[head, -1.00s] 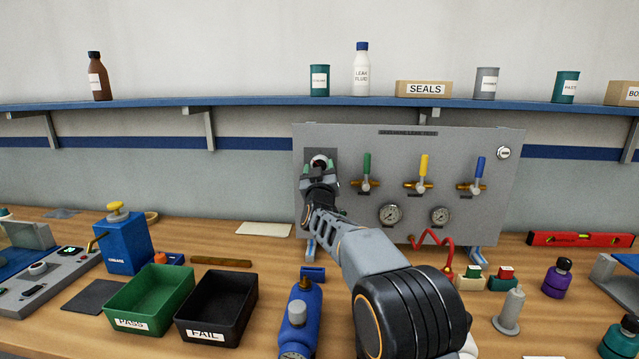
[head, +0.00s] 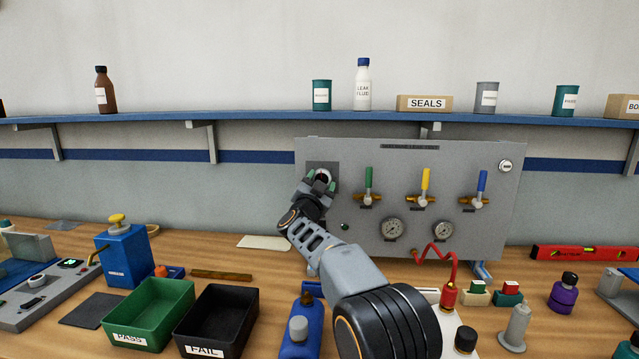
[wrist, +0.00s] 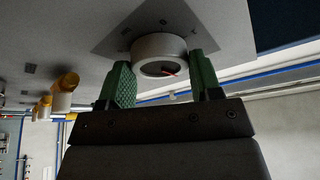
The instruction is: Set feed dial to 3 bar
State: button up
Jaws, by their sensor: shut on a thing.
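The feed dial is a round, pale knob on a dark square plate at the upper left of the grey panel (head: 400,240). In the wrist view the dial (wrist: 158,52) shows a dark face with a small red mark. The plate (wrist: 125,22) around it has small marks too small to read. My gripper (head: 322,180) is at the dial, its green fingers on either side of the knob. In the wrist view my gripper (wrist: 160,82) is shut on the dial. The arm hides part of the panel's lower left.
Green, yellow (head: 425,180) and blue lever valves stick out right of the dial, with two gauges (head: 393,229) below. A red coiled hose (head: 437,255) hangs from the panel. The bench holds a green bin (head: 145,312), a black bin (head: 218,318) and a blue bottle (head: 302,330).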

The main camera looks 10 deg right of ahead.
jog(key=shift+m, duration=0.5)
jog(key=o, duration=0.9)
jog(key=shift+a, duration=0.1)
jog(key=b+v, duration=0.2)
jog(key=v, duration=1.1)
jog(key=shift+s+a+f+b, duration=0.15)
jog(key=shift+s+a+b, duration=0.1)
jog(key=shift+b, duration=0.15)
jog(key=shift+a, duration=0.1)
